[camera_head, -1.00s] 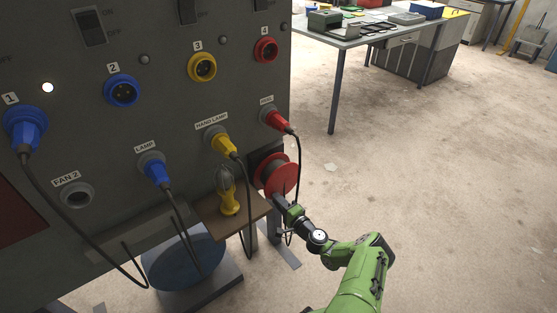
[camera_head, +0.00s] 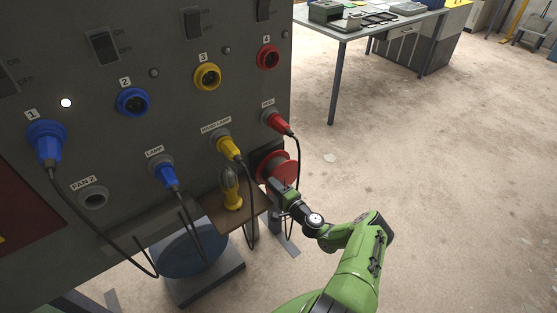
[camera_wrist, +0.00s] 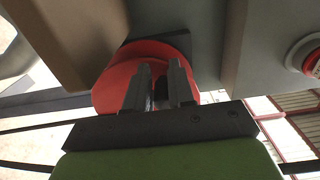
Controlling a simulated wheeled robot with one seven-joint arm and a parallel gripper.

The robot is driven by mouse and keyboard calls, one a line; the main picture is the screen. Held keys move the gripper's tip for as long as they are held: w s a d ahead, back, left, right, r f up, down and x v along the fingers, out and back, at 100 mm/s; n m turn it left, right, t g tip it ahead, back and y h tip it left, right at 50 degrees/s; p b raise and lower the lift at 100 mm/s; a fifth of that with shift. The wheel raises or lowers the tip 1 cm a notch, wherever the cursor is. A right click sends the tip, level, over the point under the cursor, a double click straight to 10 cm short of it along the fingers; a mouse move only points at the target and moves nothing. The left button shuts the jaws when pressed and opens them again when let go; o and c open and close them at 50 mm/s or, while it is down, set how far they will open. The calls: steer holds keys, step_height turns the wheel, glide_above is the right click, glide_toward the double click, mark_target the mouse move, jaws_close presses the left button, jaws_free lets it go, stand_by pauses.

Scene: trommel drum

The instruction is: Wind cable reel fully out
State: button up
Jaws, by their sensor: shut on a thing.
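The red cable reel (camera_head: 264,168) is mounted low at the right end of the grey panel, below the red plug (camera_head: 276,122) in the socket labelled REEL. My gripper (camera_head: 281,187) is at the front of the reel. In the wrist view, the red reel disc (camera_wrist: 112,88) lies straight ahead and my gripper's two fingers (camera_wrist: 160,88) are close together against it. They are shut on a part at the reel's face, apparently its handle, which is mostly hidden between them. How much cable is on the drum cannot be told.
A small brown shelf (camera_head: 224,218) with a yellow hand lamp (camera_head: 231,188) is left of the reel. A round blue-grey drum (camera_head: 190,255) stands under the panel. Cables hang from several plugs.

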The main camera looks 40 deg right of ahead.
steer(key=shift+d+r, duration=0.35)
steer(key=shift+r, duration=0.35)
jaws_close()
steer(key=shift+w+d+r, duration=0.1)
steer(key=shift+d+r, duration=0.2)
steer(key=shift+d, duration=0.3)
steer(key=shift+d+r, duration=0.25)
steer(key=shift+d, duration=0.35)
steer(key=shift+d+b, duration=0.95)
steer(key=shift+b, duration=0.05)
steer(key=shift+c, duration=0.4)
jaws_free()
steer(key=shift+r, duration=0.25)
steer(key=o, duration=0.9)
steer(key=shift+d+f, duration=0.1)
steer(key=shift+d, duration=0.15)
steer(key=o, duration=0.9)
steer(key=shift+a, duration=0.15)
steer(key=shift+c, duration=0.2)
steer(key=p, duration=0.3)
glide_toward(280, 169)
steer(key=shift+s+f, duration=0.1)
steer(key=shift+s, duration=1.1)
